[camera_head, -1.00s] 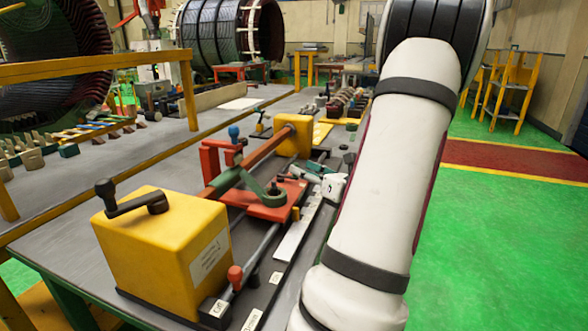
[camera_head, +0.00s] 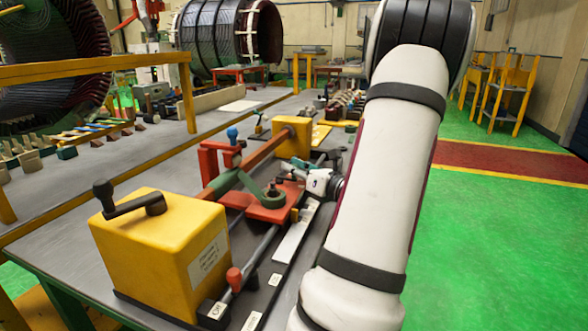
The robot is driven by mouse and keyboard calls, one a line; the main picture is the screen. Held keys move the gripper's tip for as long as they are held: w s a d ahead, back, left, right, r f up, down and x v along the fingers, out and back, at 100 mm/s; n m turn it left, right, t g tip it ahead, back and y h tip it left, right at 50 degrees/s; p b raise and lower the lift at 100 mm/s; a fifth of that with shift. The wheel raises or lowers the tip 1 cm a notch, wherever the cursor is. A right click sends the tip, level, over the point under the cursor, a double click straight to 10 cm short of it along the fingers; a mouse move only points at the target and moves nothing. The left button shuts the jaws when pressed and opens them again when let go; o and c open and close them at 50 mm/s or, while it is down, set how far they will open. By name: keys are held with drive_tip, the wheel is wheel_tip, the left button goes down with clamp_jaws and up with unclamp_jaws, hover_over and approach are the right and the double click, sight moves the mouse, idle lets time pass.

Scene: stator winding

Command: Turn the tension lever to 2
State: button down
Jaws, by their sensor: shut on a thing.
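The winding fixture has a red carriage (camera_head: 268,212) with a green arm (camera_head: 228,180) and a round green disc on it. My gripper (camera_head: 293,168) is at the carriage's far right side, reaching in from the right. It is small in view, and its dark fingers are shut on a small part there, which I take to be the tension lever. The fingers hide most of that part. The lever's numbers and its setting cannot be read from here.
A yellow box (camera_head: 160,245) with a black crank stands in front, and a second yellow block (camera_head: 293,137) behind. A red-knobbed handle (camera_head: 235,278) and a blue-knobbed post (camera_head: 232,134) stand nearby. A yellow rail (camera_head: 90,68) crosses at left. Green floor is free at right.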

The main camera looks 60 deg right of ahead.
drive_tip(key=n+y+p, duration=0.1)
drive_tip(key=p, duration=0.1)
drive_tip(key=d+n+t+y+p, duration=0.1)
drive_tip(key=y, duration=0.1)
drive_tip(key=shift+r+y+p, duration=0.15)
drive_tip(key=shift+y+p, duration=0.15)
drive_tip(key=shift+p, duration=0.1)
drive_tip(key=shift+w+d+n+y+p, duration=0.15)
drive_tip(key=shift+d+n+y+p, duration=0.05)
drive_tip(key=shift+n+y+p, duration=0.8)
drive_tip(key=shift+w+d+n+y+p, duration=0.2)
drive_tip(key=shift+n+y+p, duration=0.45)
drive_tip(key=shift+y, duration=0.4)
drive_tip(key=shift+w+d+n+y+p, duration=0.2)
drive_tip(key=shift+n+y+p, duration=0.4)
drive_tip(key=shift+y, duration=0.5)
drive_tip(key=shift+w+d+n+y+p, duration=0.1)
drive_tip(key=shift+d+n+y+p, duration=0.1)
drive_tip(key=shift+n+y+p, duration=0.65)
drive_tip(key=shift+y+b, duration=0.3)
drive_tip(key=shift+y, duration=0.1)
drive_tip(key=c, duration=1.4)
unclamp_jaws()
drive_tip(key=shift+c, duration=0.2)
drive_tip(key=shift+s, duration=0.1)
